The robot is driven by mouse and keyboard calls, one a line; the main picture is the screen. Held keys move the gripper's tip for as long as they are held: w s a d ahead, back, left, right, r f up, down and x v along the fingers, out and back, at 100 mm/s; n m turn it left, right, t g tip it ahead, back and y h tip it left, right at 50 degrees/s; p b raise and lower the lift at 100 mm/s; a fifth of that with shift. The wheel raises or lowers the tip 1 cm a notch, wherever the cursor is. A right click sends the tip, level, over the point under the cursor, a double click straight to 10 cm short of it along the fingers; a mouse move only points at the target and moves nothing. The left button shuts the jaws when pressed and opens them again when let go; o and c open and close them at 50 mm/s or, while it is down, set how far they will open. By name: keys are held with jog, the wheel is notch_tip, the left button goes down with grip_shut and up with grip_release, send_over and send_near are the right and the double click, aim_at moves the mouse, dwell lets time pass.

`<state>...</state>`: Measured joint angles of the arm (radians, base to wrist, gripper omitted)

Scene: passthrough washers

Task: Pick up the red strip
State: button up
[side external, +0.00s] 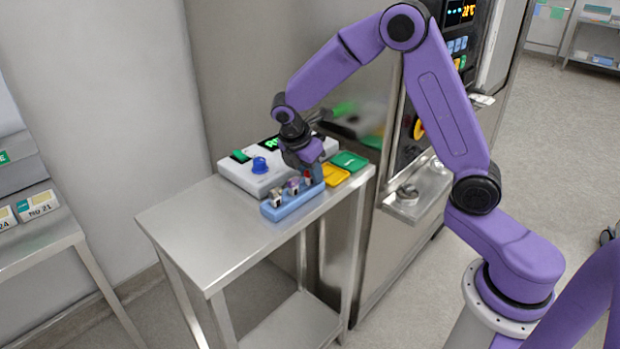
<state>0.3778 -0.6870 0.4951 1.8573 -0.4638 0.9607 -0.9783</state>
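A light blue rack (292,203) stands near the front edge of the steel table and holds a few small upright pieces. A small red piece (307,174), which may be the red strip, shows at the rack's right part, right by my gripper. My gripper (309,172) points down over the right end of the rack. Its fingers are small and partly merge with the rack, so I cannot tell whether they are open or touch the red piece.
A white device (235,170) with a blue knob (260,165) and a green display stands behind the rack. A yellow tray (335,175) and a green tray (349,161) lie to the right. The left tabletop (205,230) is bare. A steel machine stands behind.

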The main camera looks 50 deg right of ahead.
grip_shut()
jog(key=shift+r, duration=0.1)
